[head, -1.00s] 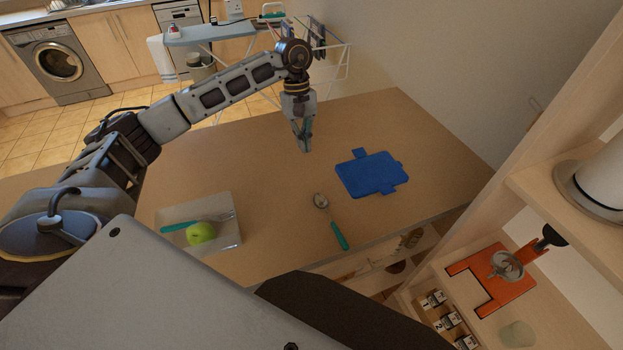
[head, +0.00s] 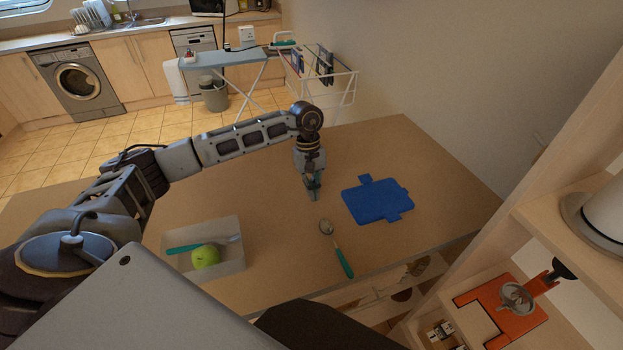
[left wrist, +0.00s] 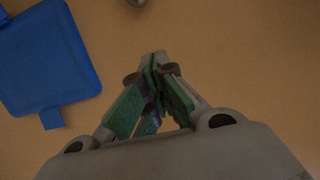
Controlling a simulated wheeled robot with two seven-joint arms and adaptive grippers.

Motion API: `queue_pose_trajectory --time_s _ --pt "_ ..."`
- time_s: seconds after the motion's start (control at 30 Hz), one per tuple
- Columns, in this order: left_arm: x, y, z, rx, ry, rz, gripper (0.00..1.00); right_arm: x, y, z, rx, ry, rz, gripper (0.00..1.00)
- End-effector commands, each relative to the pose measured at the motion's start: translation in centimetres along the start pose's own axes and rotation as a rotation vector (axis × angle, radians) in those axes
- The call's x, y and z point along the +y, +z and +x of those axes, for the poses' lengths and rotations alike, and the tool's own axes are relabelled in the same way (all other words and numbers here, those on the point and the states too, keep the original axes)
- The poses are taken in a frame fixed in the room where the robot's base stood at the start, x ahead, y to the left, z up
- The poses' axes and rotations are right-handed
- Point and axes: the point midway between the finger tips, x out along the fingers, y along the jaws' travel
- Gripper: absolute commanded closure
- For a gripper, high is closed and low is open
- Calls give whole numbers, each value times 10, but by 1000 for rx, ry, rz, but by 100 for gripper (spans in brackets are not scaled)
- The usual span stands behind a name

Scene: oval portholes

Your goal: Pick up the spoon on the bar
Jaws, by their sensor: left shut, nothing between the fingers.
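The spoon (head: 337,249) has a metal bowl and a teal handle. It lies flat on the brown bar (head: 270,190), near its front edge in the head view. My left gripper (head: 314,198) is above the bar, a little beyond the spoon's bowl and apart from it. It points down, and its fingers are together with nothing between them. In the left wrist view the shut fingertips (left wrist: 158,58) are at the middle, and a small part of a metal thing, probably the spoon's bowl (left wrist: 137,2), shows at the top edge. My right gripper is not in view.
A blue mat-like board (head: 378,201) lies right of my left gripper. A pale tray (head: 228,262) with a green apple (head: 205,257) and a teal-handled utensil (head: 185,248) stands at the left. A wooden shelf (head: 540,220) rises at the right. The bar between tray and spoon is clear.

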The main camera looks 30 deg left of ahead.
Motion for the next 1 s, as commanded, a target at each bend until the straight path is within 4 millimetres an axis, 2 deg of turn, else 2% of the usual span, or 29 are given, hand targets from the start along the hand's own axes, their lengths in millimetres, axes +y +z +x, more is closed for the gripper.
queue_pose_trajectory --time_s 0.17,0.3,0.5,1.0 --pt "-1 0 24 -2 -2 0 100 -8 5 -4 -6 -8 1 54" --pt "0 19 25 -1 -1 3 100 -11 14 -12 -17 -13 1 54" --pt "0 34 30 -1 0 1 100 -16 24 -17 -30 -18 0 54" --pt "0 39 32 -1 0 1 100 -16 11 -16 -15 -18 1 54"
